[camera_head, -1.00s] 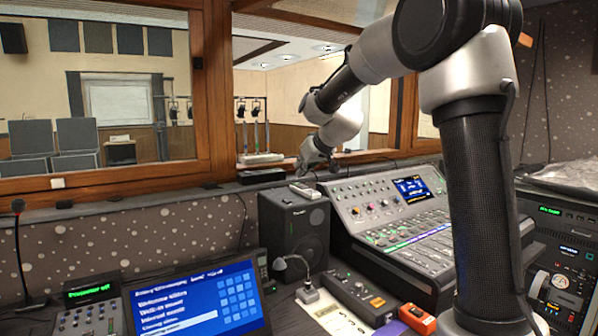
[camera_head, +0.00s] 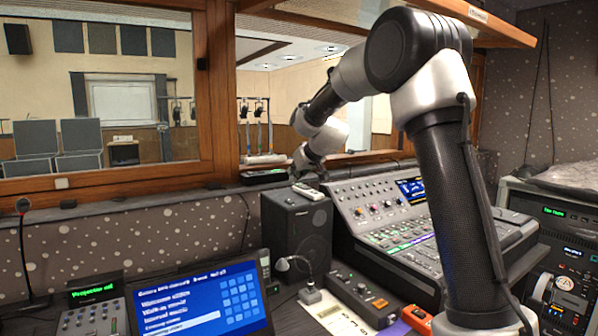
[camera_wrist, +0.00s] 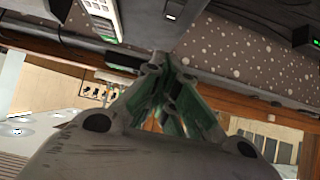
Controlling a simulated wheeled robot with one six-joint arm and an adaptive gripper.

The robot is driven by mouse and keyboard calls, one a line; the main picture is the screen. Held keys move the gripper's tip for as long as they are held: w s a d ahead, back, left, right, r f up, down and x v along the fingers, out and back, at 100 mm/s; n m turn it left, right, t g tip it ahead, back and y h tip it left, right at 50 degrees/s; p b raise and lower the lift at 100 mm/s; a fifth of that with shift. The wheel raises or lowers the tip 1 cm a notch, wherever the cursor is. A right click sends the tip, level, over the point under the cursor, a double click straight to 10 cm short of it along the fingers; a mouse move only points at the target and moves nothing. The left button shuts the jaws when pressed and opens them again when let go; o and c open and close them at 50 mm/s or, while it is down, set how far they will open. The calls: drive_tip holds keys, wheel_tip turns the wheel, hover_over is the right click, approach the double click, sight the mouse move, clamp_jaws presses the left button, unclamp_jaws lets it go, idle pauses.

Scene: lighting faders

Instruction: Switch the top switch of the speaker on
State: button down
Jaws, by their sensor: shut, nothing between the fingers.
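The black speaker (camera_head: 297,228) stands upright in the head view, between the blue screen and the mixing console. I cannot tell surely which dark surface there is the speaker.
The mixing console (camera_head: 385,217) is right of the speaker. A blue screen (camera_head: 200,303) and a small projector panel (camera_head: 93,305) are at the front left. A small gooseneck microphone (camera_head: 308,293) stands before the speaker. The wooden window frame (camera_head: 222,90) is behind.

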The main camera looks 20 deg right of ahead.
sight(291, 202)
drive_tip(key=x, duration=0.4)
drive_tip(key=f, duration=0.3)
drive_tip(key=shift+w+f, duration=0.1)
drive_tip(key=shift+w, duration=0.2)
drive_tip(key=shift+a+f, duration=0.1)
drive_tip(key=shift+f, duration=0.35)
drive_tip(key=shift+w+f, duration=0.2)
drive_tip(key=shift+f, duration=0.15)
drive_tip(key=shift+s, duration=0.8)
